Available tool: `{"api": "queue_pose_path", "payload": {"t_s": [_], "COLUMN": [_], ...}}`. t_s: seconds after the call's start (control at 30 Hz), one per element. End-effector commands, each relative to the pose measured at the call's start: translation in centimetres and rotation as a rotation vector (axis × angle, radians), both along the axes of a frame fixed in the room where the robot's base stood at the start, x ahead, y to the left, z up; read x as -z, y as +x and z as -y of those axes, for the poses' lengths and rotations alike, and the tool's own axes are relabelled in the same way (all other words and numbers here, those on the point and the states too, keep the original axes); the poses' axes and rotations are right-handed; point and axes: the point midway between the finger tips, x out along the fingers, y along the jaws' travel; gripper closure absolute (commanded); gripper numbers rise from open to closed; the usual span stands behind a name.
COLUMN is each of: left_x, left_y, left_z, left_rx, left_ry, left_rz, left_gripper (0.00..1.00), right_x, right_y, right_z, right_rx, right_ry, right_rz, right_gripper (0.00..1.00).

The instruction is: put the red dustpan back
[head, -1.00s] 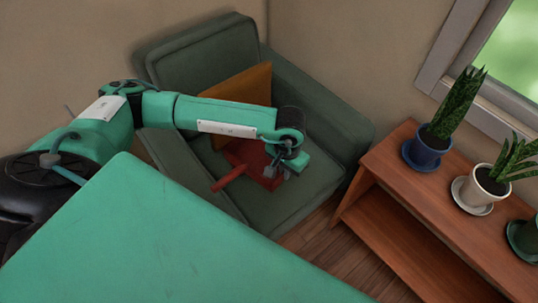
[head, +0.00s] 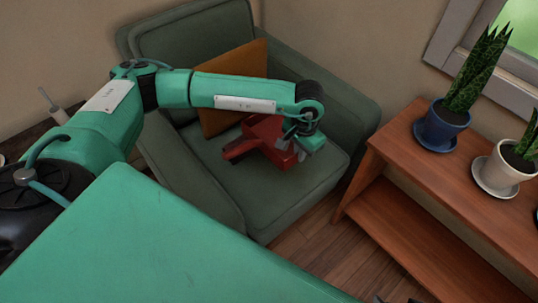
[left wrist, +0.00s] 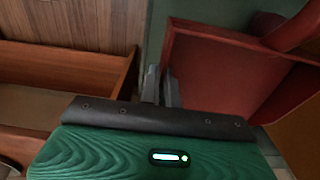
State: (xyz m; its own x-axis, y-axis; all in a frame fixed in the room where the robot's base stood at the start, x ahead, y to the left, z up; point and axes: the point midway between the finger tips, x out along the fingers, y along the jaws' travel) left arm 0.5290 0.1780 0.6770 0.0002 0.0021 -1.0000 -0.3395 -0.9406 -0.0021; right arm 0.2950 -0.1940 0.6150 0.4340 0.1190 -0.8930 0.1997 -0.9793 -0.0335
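The red dustpan (head: 272,138) is over the seat of the green armchair (head: 285,185), in front of the orange cushion, with its handle pointing left. My left gripper (head: 300,143) is at the dustpan's right edge, its fingers close together on the rim. In the left wrist view the two grey fingers (left wrist: 161,88) have the dustpan's side wall (left wrist: 210,70) between them, and the red pan fills the upper right. The gap between pan and seat is hard to judge. My right gripper is not clearly seen.
The orange cushion (head: 222,112) leans against the chair back. A wooden shelf unit (head: 415,160) stands right of the chair, with a plant in a blue pot (head: 441,128) and one in a white pot (head: 500,172) on top. Wooden floor (head: 318,245) shows between them.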

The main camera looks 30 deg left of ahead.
Motion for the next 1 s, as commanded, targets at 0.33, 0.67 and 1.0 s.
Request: {"api": "queue_pose_path", "payload": {"t_s": [0.33,0.67,1.0], "left_x": [7.0,14.5,17.3], "left_y": [0.0,0.0,0.0], "left_z": [0.0,0.1,0.0], "left_rx": [0.001,0.001,0.002], "left_ry": [0.001,0.000,0.001], "left_rz": [-0.003,-0.001,-0.001], "left_gripper": [1.00,1.00,1.00], "right_x": [0.1,0.5,0.7], "right_y": [0.7,1.7,2.1], "right_z": [-0.9,-2.4,-3.0], "right_rx": [-0.015,-0.034,-0.040], "right_ry": [0.026,0.066,0.085], "right_rz": [0.060,0.148,0.186], "right_gripper": [0.23,0.23,0.23]}}
